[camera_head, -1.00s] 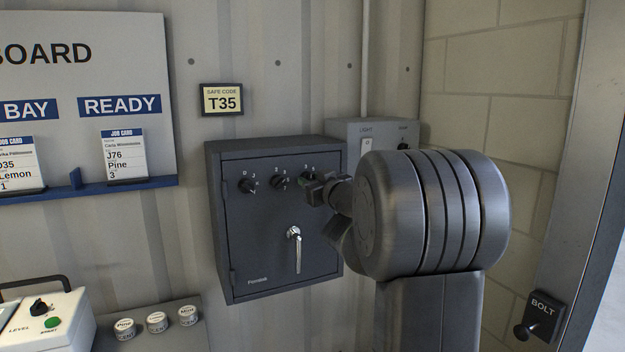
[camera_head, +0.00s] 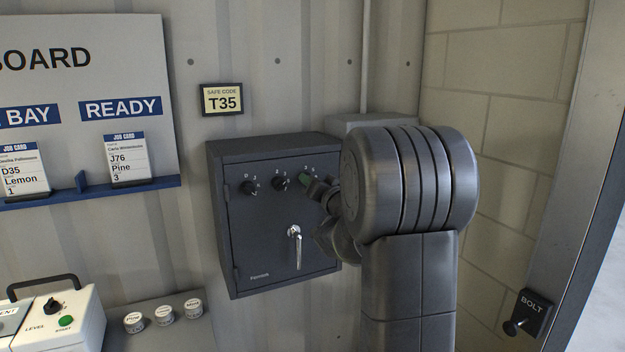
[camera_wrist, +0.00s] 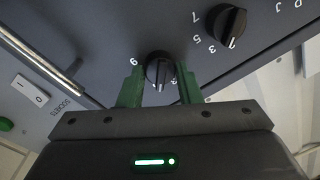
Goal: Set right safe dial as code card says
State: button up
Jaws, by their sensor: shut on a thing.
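The grey safe (camera_head: 268,245) hangs on the wall with three black dials in a row. The code card (camera_head: 222,99) above it reads T35. The left dial (camera_head: 249,188) and middle dial (camera_head: 279,183) are free. My gripper (camera_head: 311,184) is at the right dial, which it mostly hides in the head view. In the wrist view the green fingers are shut on the right dial (camera_wrist: 160,69), one on each side. The middle dial (camera_wrist: 228,22) is also in the wrist view.
The safe's lever handle (camera_head: 296,247) hangs below the dials. A box (camera_head: 365,122) on the wall is partly behind my arm. A bolt (camera_head: 526,313) is at the lower right. A job board (camera_head: 80,65) and several tins (camera_head: 164,315) are to the left.

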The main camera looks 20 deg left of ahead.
jog(key=shift+m, duration=0.3)
jog(key=o, duration=1)
jog(key=b+v, duration=0.3)
jog(key=v, duration=1)
jog(key=shift+s+d, duration=0.2)
jog(key=shift+d, duration=0.15)
jog(key=p+x, duration=0.3)
jog(key=x, duration=1.1)
